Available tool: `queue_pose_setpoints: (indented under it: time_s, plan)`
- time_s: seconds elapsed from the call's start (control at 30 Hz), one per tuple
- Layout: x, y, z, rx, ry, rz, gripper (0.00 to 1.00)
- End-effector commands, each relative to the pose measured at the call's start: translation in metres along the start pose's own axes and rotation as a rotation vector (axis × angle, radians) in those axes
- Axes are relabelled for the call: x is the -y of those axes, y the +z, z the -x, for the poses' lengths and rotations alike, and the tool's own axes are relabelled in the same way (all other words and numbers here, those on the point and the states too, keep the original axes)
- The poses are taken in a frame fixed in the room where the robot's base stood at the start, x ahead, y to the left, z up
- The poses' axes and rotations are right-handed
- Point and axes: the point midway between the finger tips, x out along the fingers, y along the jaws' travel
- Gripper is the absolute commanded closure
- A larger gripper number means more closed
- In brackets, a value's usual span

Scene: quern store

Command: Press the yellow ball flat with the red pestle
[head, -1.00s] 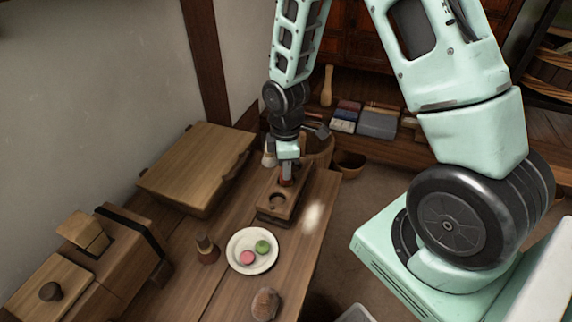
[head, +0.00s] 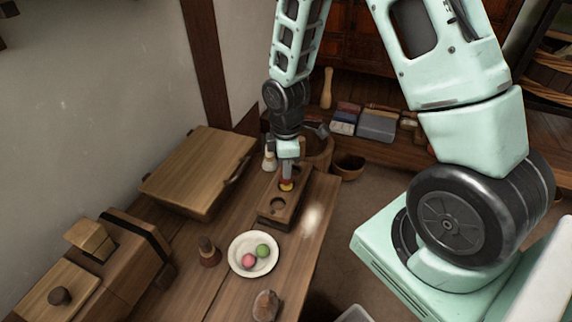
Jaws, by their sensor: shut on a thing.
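My gripper (head: 287,172) points straight down over the far end of a wooden block (head: 270,218) on the bench. It is shut on the red pestle (head: 287,182), of which only a short red part shows below the jaws. A small patch of the yellow ball (head: 287,188) shows directly under the pestle, at the block's far hollow. I cannot tell whether pestle and ball touch, or how flat the ball is. The block's near round hollow (head: 278,204) looks empty.
A white plate (head: 239,264) with a pink ball (head: 249,261) and a green ball (head: 262,251) stands nearer. A small dark-topped bottle (head: 208,252) stands left of it, a brown lump (head: 265,305) in front. A wooden case (head: 200,165) lies left of the block.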

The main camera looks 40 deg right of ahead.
Motion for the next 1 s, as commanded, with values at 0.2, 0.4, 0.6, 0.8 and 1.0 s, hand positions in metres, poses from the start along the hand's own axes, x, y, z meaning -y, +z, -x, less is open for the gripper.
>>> queue_pose_setpoints:
  time_s: [0.2, 0.4, 0.6, 0.8, 1.0]
  plan:
    - [0.0, 0.0, 0.019, 0.0, 0.0, 0.0, 0.99]
    - [0.0, 0.0, 0.032, -0.001, 0.001, 0.0, 0.99]
    - [0.0, 0.0, 0.045, -0.001, 0.001, 0.0, 0.99]
    - [0.0, 0.0, 0.054, -0.001, 0.001, 0.0, 0.99]
    - [0.0, 0.0, 0.052, -0.001, 0.001, 0.0, 0.99]
